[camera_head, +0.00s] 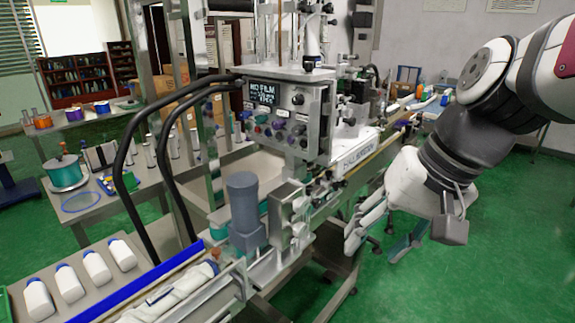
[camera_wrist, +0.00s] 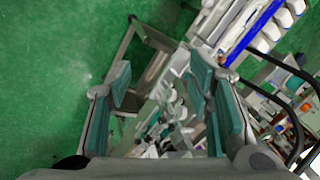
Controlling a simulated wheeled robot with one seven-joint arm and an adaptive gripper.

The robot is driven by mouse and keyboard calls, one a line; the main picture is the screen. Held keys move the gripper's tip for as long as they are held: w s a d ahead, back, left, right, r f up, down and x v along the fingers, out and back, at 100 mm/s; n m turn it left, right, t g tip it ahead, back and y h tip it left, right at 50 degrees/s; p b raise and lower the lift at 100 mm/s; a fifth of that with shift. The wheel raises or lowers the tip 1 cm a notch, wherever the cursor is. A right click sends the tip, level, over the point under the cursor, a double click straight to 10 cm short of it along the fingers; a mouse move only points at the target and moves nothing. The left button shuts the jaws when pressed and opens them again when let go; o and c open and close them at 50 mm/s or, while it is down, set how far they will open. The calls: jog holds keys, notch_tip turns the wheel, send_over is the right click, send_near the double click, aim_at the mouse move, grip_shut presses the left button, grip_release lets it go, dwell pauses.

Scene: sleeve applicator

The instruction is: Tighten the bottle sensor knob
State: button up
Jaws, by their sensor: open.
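My gripper (camera_head: 375,247) hangs in front of the machine at the right, over the green floor, with its fingers pointing down. Its fingers are apart and nothing is between them; they also show in the wrist view (camera_wrist: 160,78), with teal pads. The sleeve applicator's control box (camera_head: 285,120) stands left of my gripper and has a lit display (camera_head: 262,93) with several small knobs and buttons below it. I cannot tell which knob is the bottle sensor knob. In the wrist view, blurred machine parts (camera_wrist: 170,112) show beyond and between the fingers, apart from them.
A grey motor (camera_head: 243,205) rises from the machine's front. Black hoses (camera_head: 128,160) arc at its left. Green floor (camera_head: 480,270) is clear at the right.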

jog(key=w+f+m+y+b, duration=0.4)
jog(key=w+f+y, duration=0.15)
jog(key=w, duration=0.85)
jog(key=m+t+y+b, duration=0.4)
jog(key=m+t+b, duration=0.3)
jog(key=m+t, duration=0.3)
send_near(339, 187)
jog(key=p+x, duration=0.1)
jog(key=x, duration=0.8)
jog(key=shift+a, duration=0.1)
grip_shut()
